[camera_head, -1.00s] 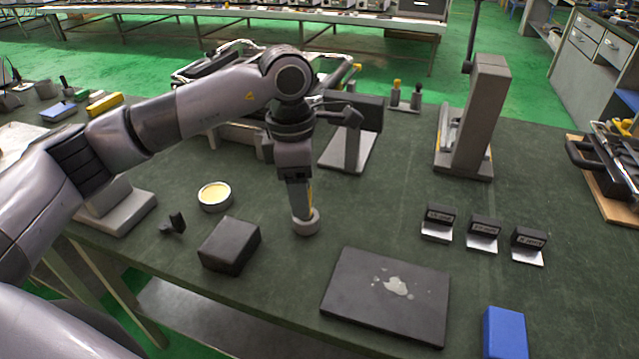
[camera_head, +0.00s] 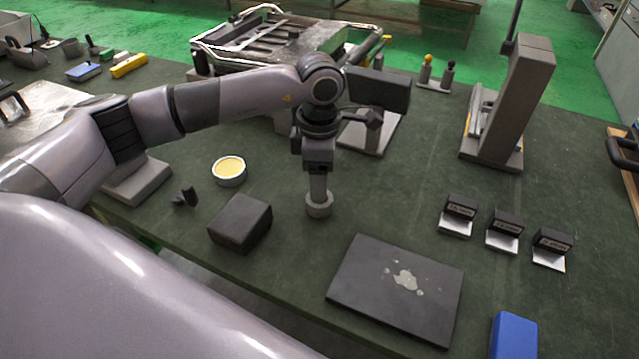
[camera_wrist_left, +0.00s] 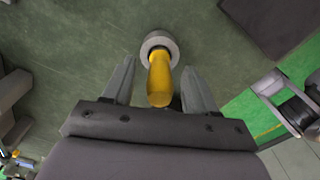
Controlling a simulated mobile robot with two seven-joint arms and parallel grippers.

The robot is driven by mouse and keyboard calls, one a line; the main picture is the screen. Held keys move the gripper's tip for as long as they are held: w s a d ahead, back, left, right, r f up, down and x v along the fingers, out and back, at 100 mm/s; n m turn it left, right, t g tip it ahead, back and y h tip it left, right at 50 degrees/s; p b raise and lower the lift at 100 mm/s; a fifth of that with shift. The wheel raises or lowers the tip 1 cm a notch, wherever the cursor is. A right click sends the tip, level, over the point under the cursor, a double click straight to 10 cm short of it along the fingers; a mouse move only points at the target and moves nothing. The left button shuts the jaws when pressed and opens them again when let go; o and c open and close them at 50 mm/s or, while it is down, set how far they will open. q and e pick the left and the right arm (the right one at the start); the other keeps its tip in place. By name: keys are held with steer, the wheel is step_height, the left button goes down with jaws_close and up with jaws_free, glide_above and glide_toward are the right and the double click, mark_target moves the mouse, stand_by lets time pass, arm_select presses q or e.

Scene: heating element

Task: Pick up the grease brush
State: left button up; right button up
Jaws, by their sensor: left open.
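The grease brush (camera_wrist_left: 159,80) shows a yellow handle in the left wrist view, standing in a round grey holder (camera_head: 319,206) on the green table. The holder also shows in the left wrist view (camera_wrist_left: 151,41). My left gripper (camera_head: 318,188) points down right above the holder in the head view. Its fingers are open, one on each side of the handle, in the left wrist view (camera_wrist_left: 158,70). In the head view the gripper hides the handle. The bristles are hidden. My right gripper is not in view.
A dark block (camera_head: 240,223) and a round tin with yellow contents (camera_head: 229,171) stand left of the holder. A dark flat plate (camera_head: 396,288) lies in front right. A grey stand (camera_head: 365,130) is close behind the arm. Three small labelled blocks (camera_head: 504,233) sit farther right.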

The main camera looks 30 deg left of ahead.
arm_select(q)
jaws_close()
step_height(320, 180, up, 20)
stand_by(0.8)
